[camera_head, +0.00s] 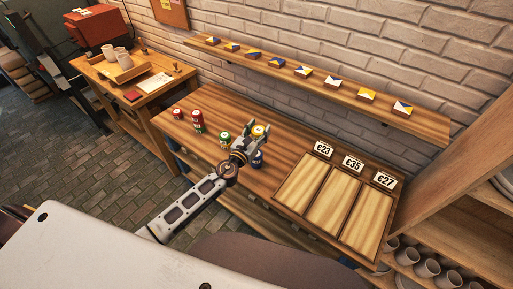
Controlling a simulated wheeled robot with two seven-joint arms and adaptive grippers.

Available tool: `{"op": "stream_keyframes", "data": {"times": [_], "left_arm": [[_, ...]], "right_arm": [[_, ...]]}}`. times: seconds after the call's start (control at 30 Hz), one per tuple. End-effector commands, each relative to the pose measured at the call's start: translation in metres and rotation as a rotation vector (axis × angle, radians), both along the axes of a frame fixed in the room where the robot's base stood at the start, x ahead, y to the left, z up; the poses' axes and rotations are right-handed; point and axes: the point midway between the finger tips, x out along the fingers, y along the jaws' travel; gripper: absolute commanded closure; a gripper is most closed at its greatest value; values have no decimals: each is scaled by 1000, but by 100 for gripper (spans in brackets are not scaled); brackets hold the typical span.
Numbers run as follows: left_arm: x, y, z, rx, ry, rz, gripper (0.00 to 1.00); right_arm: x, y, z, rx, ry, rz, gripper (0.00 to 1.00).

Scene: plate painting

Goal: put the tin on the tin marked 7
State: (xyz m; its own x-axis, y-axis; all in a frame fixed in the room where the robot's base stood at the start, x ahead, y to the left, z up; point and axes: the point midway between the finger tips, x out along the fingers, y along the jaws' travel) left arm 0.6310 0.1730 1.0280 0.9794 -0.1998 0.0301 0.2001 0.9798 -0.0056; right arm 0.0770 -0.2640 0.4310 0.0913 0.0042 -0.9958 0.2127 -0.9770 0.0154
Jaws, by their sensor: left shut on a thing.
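My left gripper (252,137) reaches in from the lower left over the wooden bench and is shut on a tin with a yellow top (261,130). A blue tin (259,159) shows just below the gripper, partly hidden by it. A green tin (225,139) stands on the bench just left of the gripper. Red tins (197,122) stand close together further left; I cannot tell whether they are stacked. The numbers on the tins are too small to read. My right gripper is not in view.
A wooden tray (328,203) with three compartments, tagged e23, e35 and e27, lies on the right of the bench. A wall shelf (330,86) holds several coloured blocks. A side table (150,88) stands at back left.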

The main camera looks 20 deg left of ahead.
Motion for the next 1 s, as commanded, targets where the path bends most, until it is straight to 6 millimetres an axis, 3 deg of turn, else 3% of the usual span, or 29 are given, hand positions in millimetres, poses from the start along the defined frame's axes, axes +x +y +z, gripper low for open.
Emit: {"op": "stream_keyframes", "data": {"times": [0.73,1.0], "left_arm": [[-4,7,-26,10,29,13,77],[-4,7,-42,12,28,11,77]], "right_arm": [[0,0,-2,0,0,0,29],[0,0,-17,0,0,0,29]]}}
